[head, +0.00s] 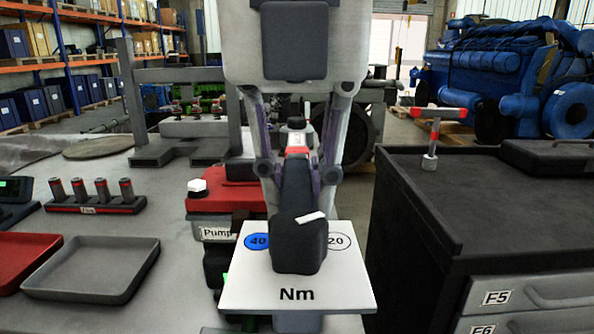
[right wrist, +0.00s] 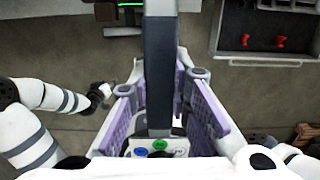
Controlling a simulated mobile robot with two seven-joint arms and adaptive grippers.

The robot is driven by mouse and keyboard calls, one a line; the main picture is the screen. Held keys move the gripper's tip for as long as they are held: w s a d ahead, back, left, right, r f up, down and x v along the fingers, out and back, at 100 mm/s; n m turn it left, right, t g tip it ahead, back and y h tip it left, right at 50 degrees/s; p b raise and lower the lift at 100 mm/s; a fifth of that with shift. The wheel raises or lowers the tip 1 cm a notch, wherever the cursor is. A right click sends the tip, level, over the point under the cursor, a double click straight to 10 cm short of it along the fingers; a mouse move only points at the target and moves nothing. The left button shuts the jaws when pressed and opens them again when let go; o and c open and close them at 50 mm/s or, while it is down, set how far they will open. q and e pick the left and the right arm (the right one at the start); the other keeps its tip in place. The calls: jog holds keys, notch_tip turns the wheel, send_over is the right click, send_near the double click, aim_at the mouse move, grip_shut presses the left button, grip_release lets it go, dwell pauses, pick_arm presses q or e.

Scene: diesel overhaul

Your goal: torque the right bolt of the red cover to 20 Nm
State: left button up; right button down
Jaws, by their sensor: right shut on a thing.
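My right gripper (head: 298,155) comes down in the middle of the head view. It is shut on a dark tool (head: 299,240), upright between the purple pads and also seen in the right wrist view (right wrist: 158,60). A white panel (head: 298,293) marked Nm lies around the tool's near end, with a blue 40 button (head: 257,242) and a partly covered 20 button (head: 340,241). The wrist view shows blue and green buttons. The red cover (head: 225,197) lies behind, left of the gripper, with a white bolt (head: 197,186) at its left. Its right side and right bolt are hidden.
A Pump label (head: 216,233) sits below the cover. Two trays (head: 95,268) and a rack of several cylinders (head: 95,208) are on the left bench. A dark cabinet (head: 480,200) with a red-topped T-shaped tool (head: 433,130) stands right, across a gap.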

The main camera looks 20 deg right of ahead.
jog(key=shift+f, duration=0.45)
jog(key=shift+a, duration=0.35)
jog(key=shift+w+a, duration=0.1)
jog(key=shift+a, duration=0.05)
jog(key=shift+w+a, duration=0.15)
jog(key=shift+a, duration=0.2)
jog(key=shift+a, duration=0.1)
jog(key=shift+w+a+m, duration=0.15)
jog(key=shift+a+m, duration=0.2)
jog(key=shift+m, duration=0.05)
jog(key=shift+w+a, duration=0.1)
